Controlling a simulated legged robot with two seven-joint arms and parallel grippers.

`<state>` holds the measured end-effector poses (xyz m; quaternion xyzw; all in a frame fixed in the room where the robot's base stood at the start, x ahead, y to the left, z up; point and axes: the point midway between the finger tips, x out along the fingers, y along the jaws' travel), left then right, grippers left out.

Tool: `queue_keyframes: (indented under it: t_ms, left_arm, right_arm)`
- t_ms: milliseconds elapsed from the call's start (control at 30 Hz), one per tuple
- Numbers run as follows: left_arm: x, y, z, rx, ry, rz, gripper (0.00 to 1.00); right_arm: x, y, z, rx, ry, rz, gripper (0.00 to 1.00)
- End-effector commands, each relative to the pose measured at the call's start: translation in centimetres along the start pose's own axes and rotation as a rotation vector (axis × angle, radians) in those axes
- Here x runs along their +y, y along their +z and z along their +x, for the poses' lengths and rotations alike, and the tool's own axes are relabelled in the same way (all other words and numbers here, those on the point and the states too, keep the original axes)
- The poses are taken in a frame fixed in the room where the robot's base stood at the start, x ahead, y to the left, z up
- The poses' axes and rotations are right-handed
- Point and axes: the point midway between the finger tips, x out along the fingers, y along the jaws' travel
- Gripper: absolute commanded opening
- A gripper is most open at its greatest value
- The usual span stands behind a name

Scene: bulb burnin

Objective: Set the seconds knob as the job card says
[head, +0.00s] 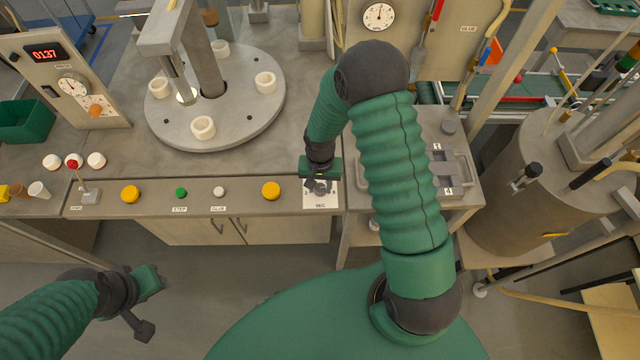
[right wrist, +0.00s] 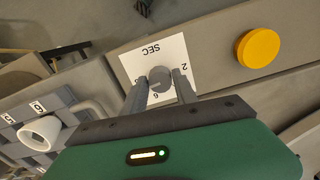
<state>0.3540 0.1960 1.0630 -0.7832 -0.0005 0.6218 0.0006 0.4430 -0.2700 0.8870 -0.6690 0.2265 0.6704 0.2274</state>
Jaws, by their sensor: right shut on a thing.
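The seconds knob (right wrist: 160,78) is a small grey round knob on a white plate (right wrist: 130,62) marked SEC, with 6 and 2 legible. My right gripper (right wrist: 160,92) is shut on the knob, one finger on each side. In the head view my right gripper (head: 320,184) is over the plate (head: 322,203) at the bench's front right and hides most of the knob. My left gripper (head: 142,300) is at the lower left, off the bench; its fingers are not clear. I cannot make out a job card.
A yellow button (head: 271,190) sits left of the plate, with white (head: 219,191) and green (head: 181,193) buttons beyond it. A round turntable (head: 235,125) with white cups stands behind. A panel (head: 65,80) with a red 0137 display is at left. A numbered grey rack (head: 445,165) is at right.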

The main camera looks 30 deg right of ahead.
Motion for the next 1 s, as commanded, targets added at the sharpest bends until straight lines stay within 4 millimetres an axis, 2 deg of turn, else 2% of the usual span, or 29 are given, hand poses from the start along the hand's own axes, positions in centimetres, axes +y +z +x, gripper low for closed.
queue_keyframes:
  t_ms: [1000]
  left_arm:
    - [0.0, -0.5, -2.0, 0.000, 0.000, 0.000, 0.36]
  right_arm:
    - [0.3, -0.1, -0.2, -0.001, 0.000, -0.914, 0.00]
